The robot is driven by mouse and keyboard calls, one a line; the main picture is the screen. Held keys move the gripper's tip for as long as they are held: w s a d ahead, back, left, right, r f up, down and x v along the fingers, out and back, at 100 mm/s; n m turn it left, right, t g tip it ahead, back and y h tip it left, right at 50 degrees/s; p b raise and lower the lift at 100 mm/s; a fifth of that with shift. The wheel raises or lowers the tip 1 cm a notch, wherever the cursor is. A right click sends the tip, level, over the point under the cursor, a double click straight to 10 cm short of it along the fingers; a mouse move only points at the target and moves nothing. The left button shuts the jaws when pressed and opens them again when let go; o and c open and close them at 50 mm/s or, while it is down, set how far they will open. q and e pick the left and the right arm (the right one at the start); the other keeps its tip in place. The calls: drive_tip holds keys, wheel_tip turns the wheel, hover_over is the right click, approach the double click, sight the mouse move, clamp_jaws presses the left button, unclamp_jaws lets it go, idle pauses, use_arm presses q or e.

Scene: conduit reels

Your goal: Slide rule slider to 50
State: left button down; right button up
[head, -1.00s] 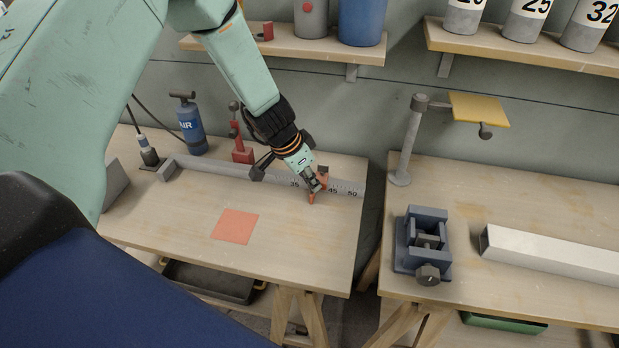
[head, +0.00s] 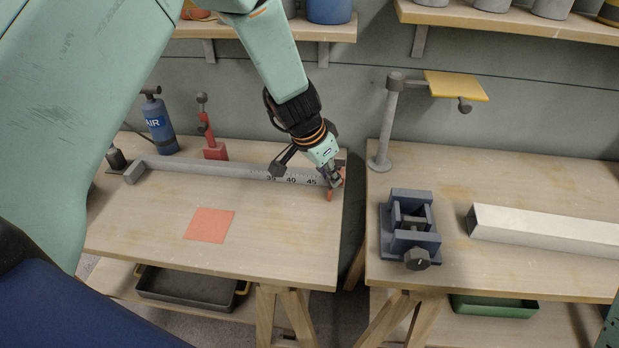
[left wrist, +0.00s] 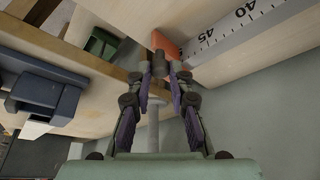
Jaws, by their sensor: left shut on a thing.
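The grey rule (head: 215,168) lies along the back of the left bench, with 35, 40 and 45 readable in the head view. The orange slider (head: 329,195) sits on the rule near its right end, to the right of the 45. My left gripper (head: 336,182) is shut on the slider and hides part of it and the 50 mark. In the left wrist view the slider (left wrist: 164,44) shows just beyond the fingertips (left wrist: 160,68), beside the rule (left wrist: 240,22) with 45 and 40. My right gripper is not in view.
An orange square (head: 210,225) lies on the left bench. A red clamp-like tool (head: 213,148) and a blue AIR bottle (head: 158,127) stand behind the rule. Across a gap, the right bench holds a post with a yellow plate (head: 455,86), a blue vise (head: 408,230) and a white bar (head: 545,230).

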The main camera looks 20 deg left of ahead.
use_arm(q)
drive_tip(key=shift+d, duration=0.35)
drive_tip(key=c, duration=1.2)
unclamp_jaws()
drive_tip(key=shift+r, duration=0.1)
drive_tip(key=v, duration=1.2)
drive_tip(key=shift+a, duration=0.1)
